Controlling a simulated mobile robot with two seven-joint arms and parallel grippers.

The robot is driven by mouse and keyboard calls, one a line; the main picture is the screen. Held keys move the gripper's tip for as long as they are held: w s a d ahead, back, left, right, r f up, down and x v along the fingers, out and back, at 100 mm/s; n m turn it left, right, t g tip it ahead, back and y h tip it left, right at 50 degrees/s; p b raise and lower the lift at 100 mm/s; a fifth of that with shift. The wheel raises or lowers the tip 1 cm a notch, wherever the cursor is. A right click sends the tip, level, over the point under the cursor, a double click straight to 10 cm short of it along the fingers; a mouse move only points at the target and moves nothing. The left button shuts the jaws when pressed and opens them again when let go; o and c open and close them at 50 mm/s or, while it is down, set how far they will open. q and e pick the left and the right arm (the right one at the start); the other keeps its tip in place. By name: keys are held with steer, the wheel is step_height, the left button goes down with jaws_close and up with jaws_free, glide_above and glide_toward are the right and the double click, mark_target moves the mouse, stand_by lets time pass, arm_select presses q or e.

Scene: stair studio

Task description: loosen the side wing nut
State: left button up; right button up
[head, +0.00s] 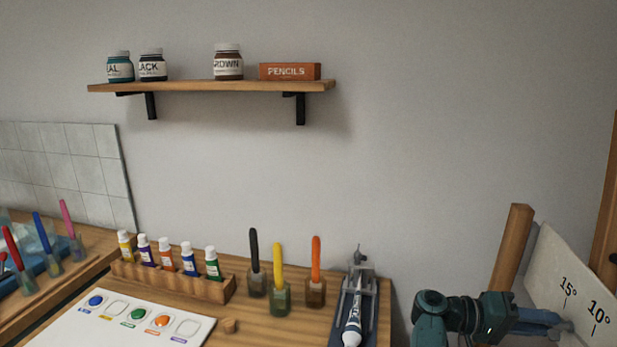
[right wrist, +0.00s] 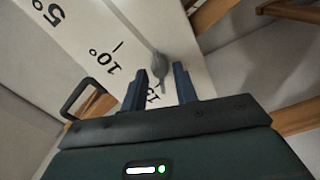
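I cannot clearly make out the side wing nut in either view. A small dark part (head: 613,258) shows on the wooden upright at the right edge of the head view, too cut off to identify. My right gripper (head: 566,322) points right, at the white angle board (head: 578,285). In the right wrist view its two blue fingers (right wrist: 161,70) are apart. A grey pointed weight (right wrist: 160,66) on a thin line or rod appears between the fingertips, before the board's marks; I cannot tell whether they touch. My left gripper is not in view.
A wooden post (head: 512,245) rises behind my right gripper. A dark looped handle (right wrist: 84,98) lies left of the fingers in the wrist view. A workbench with a paint rack (head: 173,282), brush jars and a tube squeezer (head: 355,290) stands left. A wall shelf (head: 210,86) hangs above.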

steer(key=v, duration=0.6)
stand_by(0.4)
steer(key=shift+a, duration=0.15)
